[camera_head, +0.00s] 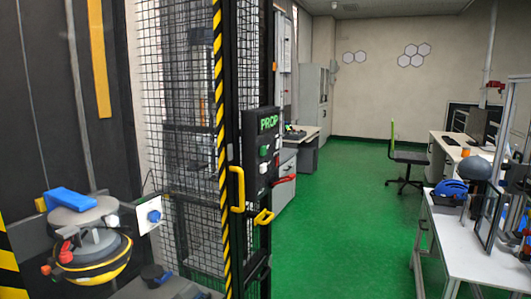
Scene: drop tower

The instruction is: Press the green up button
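A dark control box (261,155) with green lettering at its top is fixed to the black and yellow striped frame of the mesh cage, near the middle of the head view. A small green button (264,150) shows on its face below the lettering. A pale round button (263,168) sits lower on the box. The markings on the buttons are too small to read. Neither of my grippers shows in this view, and nothing is seen touching the box.
Yellow handles (237,189) stick out from the cage door (190,130). A rounded device with a blue top (90,245) stands at the lower left. A white table (470,250) with a blue helmet (450,188) is at right. Green floor (345,230) is clear between.

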